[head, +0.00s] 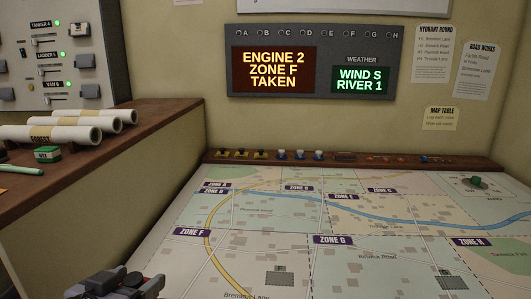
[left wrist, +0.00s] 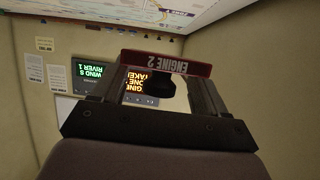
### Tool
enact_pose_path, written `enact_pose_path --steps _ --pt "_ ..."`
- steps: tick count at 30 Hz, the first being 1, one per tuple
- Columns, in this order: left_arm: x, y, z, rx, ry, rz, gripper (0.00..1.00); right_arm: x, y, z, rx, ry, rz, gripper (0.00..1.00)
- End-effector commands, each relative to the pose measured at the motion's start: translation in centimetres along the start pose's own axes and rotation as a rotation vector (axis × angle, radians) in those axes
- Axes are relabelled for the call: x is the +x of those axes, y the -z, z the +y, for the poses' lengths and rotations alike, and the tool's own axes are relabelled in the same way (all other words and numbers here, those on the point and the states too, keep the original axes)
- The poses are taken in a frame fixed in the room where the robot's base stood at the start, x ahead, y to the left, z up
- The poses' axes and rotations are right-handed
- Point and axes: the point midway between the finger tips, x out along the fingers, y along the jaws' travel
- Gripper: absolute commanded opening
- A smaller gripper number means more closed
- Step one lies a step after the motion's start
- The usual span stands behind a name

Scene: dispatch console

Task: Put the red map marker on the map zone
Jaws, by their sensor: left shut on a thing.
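A red map marker (left wrist: 128,57) with a plate reading ENGINE 2 shows upside down in the left wrist view, between the fingers of my left gripper (left wrist: 158,88). The gripper is shut on it, around a dark part below the plate. In the head view my left gripper (head: 128,284) is at the bottom left, over the near left edge of the map (head: 300,215); the marker cannot be made out there. The map has purple labels, among them ZONE F (head: 192,232) at left, ZONE G (head: 333,240) in the middle and ZONE H (head: 474,241) at right. My right gripper is out of view.
A wall display (head: 273,70) reads ENGINE 2 ZONE F TAKEN. A wooden ledge (head: 460,162) with small pieces runs along the map's back. A dark green piece (head: 477,182) sits at the map's far right. Rolled papers (head: 60,133) and a green box (head: 47,153) lie on the left counter.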

Motion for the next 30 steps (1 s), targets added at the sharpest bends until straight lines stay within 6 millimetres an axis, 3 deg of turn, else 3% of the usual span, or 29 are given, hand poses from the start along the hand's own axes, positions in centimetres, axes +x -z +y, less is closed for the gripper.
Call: enact_pose_path --steps 4,12,30 --pt "-0.7 -2.8 1.9 -0.034 0.03 -0.004 0.42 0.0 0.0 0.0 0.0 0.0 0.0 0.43" --pt "-2.0 -5.7 2.6 -0.068 0.115 -0.016 0.42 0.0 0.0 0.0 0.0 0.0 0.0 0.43" --pt "-1.7 -5.7 2.6 -0.073 0.137 -0.018 0.42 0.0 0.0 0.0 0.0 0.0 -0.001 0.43"
